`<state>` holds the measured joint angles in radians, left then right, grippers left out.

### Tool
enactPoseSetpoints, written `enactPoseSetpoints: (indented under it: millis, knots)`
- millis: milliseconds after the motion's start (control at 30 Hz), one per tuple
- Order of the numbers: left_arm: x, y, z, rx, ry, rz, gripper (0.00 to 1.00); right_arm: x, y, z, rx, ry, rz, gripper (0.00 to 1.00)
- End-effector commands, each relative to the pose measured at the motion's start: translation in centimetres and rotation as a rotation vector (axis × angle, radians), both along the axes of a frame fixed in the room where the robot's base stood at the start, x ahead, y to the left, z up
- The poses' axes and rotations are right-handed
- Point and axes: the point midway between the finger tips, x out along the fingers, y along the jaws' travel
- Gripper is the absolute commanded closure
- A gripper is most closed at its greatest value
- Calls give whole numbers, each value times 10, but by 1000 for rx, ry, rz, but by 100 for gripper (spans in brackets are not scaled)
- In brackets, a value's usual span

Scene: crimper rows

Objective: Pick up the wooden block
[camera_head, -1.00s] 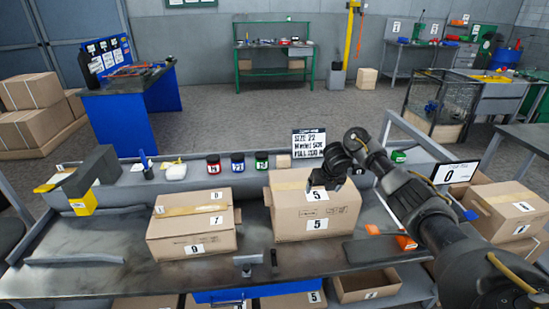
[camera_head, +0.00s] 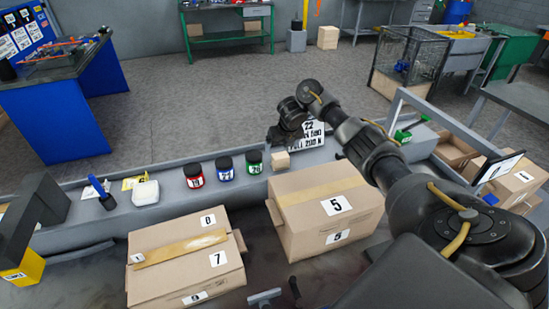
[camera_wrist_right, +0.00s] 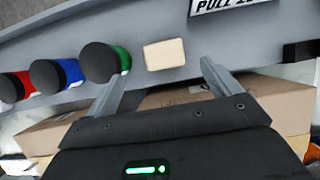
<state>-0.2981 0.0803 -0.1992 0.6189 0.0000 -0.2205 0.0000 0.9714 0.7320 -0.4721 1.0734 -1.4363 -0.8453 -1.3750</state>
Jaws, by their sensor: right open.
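The wooden block (camera_head: 280,161) is a small pale tan block on the grey ledge behind the boxes, just right of the green-labelled jar. It also shows in the right wrist view (camera_wrist_right: 164,54), beyond the fingertips and roughly between their lines. My right gripper (camera_head: 283,137) is above and behind the block in the head view, partly hidden by its own wrist. In the right wrist view the right gripper (camera_wrist_right: 158,78) has its two fingers spread apart with nothing between them. The left gripper is not in view.
Red (camera_head: 194,175), blue (camera_head: 225,168) and green (camera_head: 254,162) jars stand left of the block, the green one close to it. A sign (camera_head: 307,138) stands behind right. Cardboard boxes (camera_head: 325,215) (camera_head: 186,262) sit in front. A white item (camera_head: 145,192) lies farther left.

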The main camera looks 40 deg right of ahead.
Motion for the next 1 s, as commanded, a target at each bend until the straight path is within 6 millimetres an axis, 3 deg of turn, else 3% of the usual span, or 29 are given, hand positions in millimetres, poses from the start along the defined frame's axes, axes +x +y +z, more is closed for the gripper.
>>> enactPoseSetpoints:
  millis: [267,367,500,600,1000]
  knots:
    - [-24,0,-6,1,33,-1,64,22,-4,-45,6,15,-4,11]
    - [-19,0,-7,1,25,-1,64,26,-6,-54,3,16,-4,11]
    - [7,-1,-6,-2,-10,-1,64,27,-9,-58,1,14,-5,11]
    - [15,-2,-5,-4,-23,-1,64,27,-9,-61,2,15,-6,11]
    - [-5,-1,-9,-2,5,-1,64,39,-18,-106,3,15,-5,11]
